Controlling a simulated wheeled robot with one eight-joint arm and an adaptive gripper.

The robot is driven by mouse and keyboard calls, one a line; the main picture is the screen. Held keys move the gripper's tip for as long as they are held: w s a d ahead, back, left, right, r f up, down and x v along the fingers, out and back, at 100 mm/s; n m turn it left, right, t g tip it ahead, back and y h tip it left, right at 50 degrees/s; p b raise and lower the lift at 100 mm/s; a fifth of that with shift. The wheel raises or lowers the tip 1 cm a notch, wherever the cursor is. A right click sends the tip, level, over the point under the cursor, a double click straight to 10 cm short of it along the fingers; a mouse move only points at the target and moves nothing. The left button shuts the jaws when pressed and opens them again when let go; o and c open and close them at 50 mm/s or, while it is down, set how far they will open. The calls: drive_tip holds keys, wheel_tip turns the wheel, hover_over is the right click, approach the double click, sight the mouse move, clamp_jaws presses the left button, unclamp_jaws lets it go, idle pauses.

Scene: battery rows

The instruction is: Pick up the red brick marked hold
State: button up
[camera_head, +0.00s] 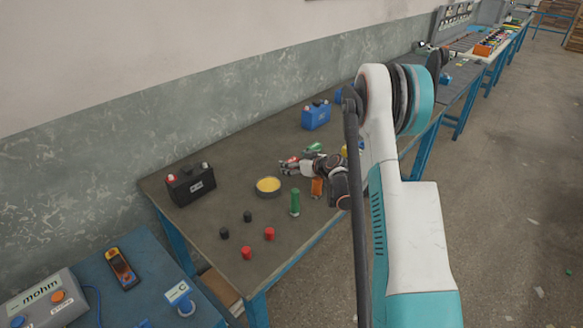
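My gripper (285,167) is over the middle of the grey-topped table (200,222), pointing left. A small red patch (293,160) shows right at its fingers; it may be the red brick, but no "hold" marking can be read. I cannot tell whether the fingers are around it or only in front of it, nor whether they are open or shut. An orange block (317,187) stands just below my wrist in the picture. My arm hides part of the table to the right.
A yellow-filled dish (268,186) and green cylinder (295,203) stand near my gripper. A black battery (190,185), blue battery (316,116), red caps (269,234) and black caps (248,216) share the table. A meter box (45,298) is on the front-left bench.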

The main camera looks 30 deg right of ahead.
drive_tip(key=shift+w+a+f, duration=0.1)
drive_tip(key=shift+w+f, duration=0.15)
drive_tip(key=shift+w, duration=0.25)
drive_tip(key=c, duration=1.2)
drive_tip(key=shift+r, duration=0.1)
